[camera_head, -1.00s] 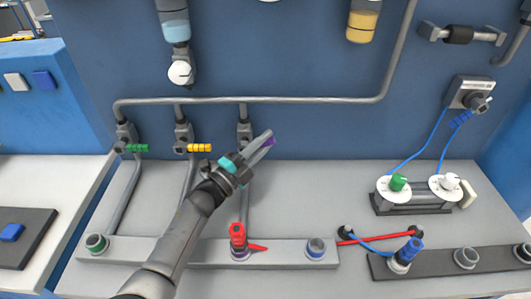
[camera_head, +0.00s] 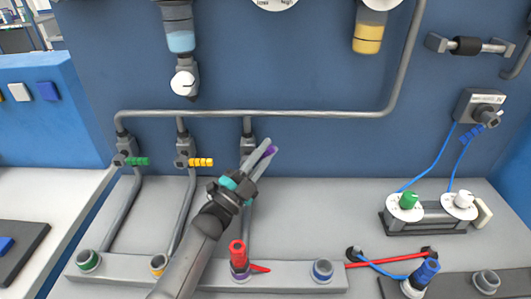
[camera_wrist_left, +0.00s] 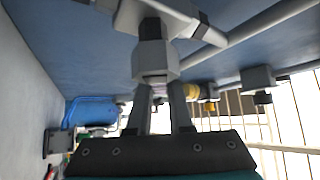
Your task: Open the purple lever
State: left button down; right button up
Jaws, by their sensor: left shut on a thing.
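In the left wrist view, the fingers (camera_wrist_left: 160,110) reach up to a grey valve fitting (camera_wrist_left: 154,60), and little of the lever shows. My right gripper is not in view.
A green lever (camera_head: 138,161) and a yellow lever (camera_head: 201,162) stick out from valves to the left. A red fitting (camera_head: 238,255) stands on the grey base rail below. Hoses and dials (camera_head: 408,203) are at the right. The bench between is clear.

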pick_arm(q)
jog(key=c, duration=0.8)
grip_release()
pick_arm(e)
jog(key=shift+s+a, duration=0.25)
pick_arm(q)
jog(key=shift+r, duration=0.3)
jog(key=shift+r+p, duration=3.8)
jog(key=shift+r, duration=5.9)
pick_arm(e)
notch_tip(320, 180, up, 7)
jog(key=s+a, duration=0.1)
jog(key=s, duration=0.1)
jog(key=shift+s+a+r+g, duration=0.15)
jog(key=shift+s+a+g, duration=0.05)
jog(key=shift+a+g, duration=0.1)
pick_arm(q)
jog(key=shift+c, duration=0.2)
